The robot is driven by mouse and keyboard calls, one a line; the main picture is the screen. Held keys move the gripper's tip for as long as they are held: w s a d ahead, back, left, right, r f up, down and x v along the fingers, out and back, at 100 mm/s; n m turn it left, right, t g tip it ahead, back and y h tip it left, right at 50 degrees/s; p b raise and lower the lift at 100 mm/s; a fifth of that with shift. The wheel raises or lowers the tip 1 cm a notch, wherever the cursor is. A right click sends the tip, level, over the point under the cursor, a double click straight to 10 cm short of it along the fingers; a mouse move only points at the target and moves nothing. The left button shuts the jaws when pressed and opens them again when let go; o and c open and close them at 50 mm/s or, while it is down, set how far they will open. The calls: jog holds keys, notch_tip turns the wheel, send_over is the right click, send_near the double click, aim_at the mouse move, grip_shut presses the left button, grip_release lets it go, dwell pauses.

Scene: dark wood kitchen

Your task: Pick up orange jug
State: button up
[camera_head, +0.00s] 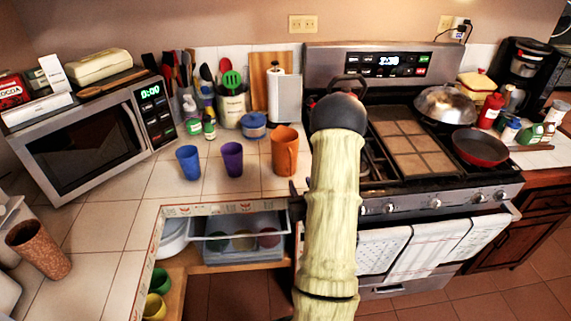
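The orange jug (285,151) stands upright on the white tiled counter, just left of the stove. Its handle seems to face right. My pale, bamboo-like arm rises through the middle of the view, right of the jug and apart from it. The arm ends in a dark rounded part in front of the stove's back left. I cannot make out gripper fingers there. A dark loop shows just above that end, and I cannot tell what it belongs to.
A purple cup (232,159) and a blue cup (188,162) stand left of the jug. A blue container (253,126) and utensil holder (232,105) are behind. An open drawer (240,225) juts out below the counter. The stove (440,188) is at right.

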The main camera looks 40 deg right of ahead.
aim_at(292, 162)
jog(key=b+x, duration=0.3)
jog(key=x, duration=0.3)
jog(key=shift+w+d+r+b, duration=0.1)
jog(key=shift+w+d+b, duration=0.05)
jog(key=shift+w+b, duration=0.2)
jog(key=shift+w+d, duration=0.1)
jog(key=shift+w, duration=0.05)
jog(key=p+x, duration=0.1)
jog(key=x, duration=0.4)
jog(key=shift+d+p, duration=0.1)
jog(key=shift+p, duration=0.3)
jog(key=shift+c, duration=0.3)
grip_shut()
